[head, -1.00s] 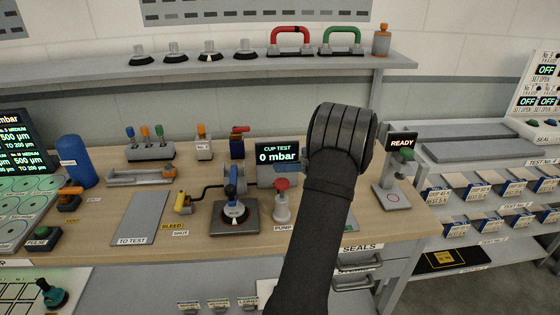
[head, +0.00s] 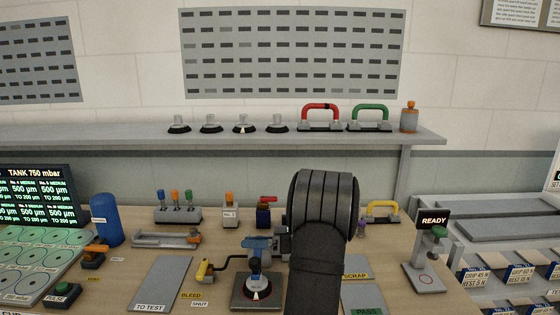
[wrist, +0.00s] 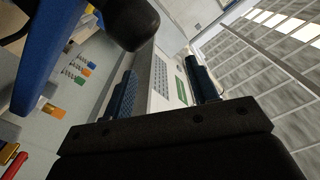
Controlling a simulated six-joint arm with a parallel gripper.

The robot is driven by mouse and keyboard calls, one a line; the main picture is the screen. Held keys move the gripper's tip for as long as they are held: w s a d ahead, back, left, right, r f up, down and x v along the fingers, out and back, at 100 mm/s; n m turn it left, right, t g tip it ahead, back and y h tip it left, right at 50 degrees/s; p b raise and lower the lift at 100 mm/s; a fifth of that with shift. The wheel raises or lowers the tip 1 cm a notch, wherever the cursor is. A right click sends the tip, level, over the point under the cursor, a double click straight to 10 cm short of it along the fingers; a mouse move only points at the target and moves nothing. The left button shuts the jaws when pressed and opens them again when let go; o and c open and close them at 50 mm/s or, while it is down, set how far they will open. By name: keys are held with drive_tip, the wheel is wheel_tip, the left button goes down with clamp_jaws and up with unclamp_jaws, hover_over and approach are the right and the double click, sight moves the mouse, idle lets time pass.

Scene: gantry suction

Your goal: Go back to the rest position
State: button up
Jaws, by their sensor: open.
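My gripper (wrist: 161,82) shows in the wrist view with its two dark blue fingers well apart and nothing between them. Past the fingers, the wrist view shows slanted wall panels and a tilted look at the room. In the head view my black arm end (head: 323,205) stands upright over the middle of the bench and hides the fingers. It also hides most of the test display and the pump area behind it. The fingers do not appear to touch anything.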

drive_tip(key=shift+a, duration=0.75)
drive_tip(key=shift+d, duration=0.1)
drive_tip(key=d, duration=1.7)
drive_tip(key=shift+d, duration=0.3)
drive_tip(key=a, duration=1.8)
drive_tip(key=w+r+m, duration=0.3)
drive_tip(key=w+m, duration=0.3)
drive_tip(key=w, duration=0.3)
drive_tip(key=w+r+m, duration=0.3)
drive_tip(key=w+m, duration=0.4)
drive_tip(key=w, duration=0.3)
drive_tip(key=shift+w+r, duration=0.2)
drive_tip(key=shift+w, duration=0.05)
drive_tip(key=shift+d, duration=0.1)
